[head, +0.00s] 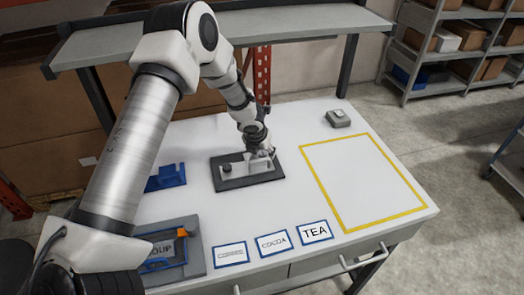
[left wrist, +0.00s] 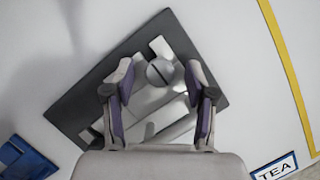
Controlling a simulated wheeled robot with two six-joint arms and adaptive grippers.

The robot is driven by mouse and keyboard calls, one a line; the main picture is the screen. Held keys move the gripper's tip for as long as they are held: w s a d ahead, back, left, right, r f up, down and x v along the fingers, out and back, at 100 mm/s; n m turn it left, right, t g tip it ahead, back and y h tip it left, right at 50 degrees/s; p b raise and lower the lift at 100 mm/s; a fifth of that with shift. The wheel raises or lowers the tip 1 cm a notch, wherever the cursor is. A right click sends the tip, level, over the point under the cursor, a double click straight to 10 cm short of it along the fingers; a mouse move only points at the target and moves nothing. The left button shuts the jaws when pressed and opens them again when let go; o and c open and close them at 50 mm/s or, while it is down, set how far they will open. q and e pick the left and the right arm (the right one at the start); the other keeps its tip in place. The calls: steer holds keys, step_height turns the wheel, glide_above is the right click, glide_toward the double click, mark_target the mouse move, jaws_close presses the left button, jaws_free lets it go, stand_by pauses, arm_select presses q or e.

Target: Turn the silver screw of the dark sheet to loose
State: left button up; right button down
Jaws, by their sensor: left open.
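The dark sheet (head: 233,182) lies flat on the white table, with a light plate and raised parts on it. In the left wrist view the sheet (left wrist: 75,100) shows rotated. The silver screw (left wrist: 160,72), with a round slotted head, sits between the fingertips of my left gripper (left wrist: 160,80). The gripper is open, with a finger on each side of the screw head and a visible gap to it. In the head view my left gripper (head: 261,152) points down over the right part of the sheet and hides the screw. My right gripper is not in view.
A blue holder (head: 166,177) stands left of the sheet. Labels for coffee (head: 231,254), cocoa (head: 273,243) and tea (head: 314,232) lie along the front edge. A yellow outlined area (head: 362,180) is empty at right. A small grey device (head: 338,118) stands behind it.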

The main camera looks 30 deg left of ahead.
arm_select(q)
steer(key=shift+s+r, duration=0.1)
jaws_close()
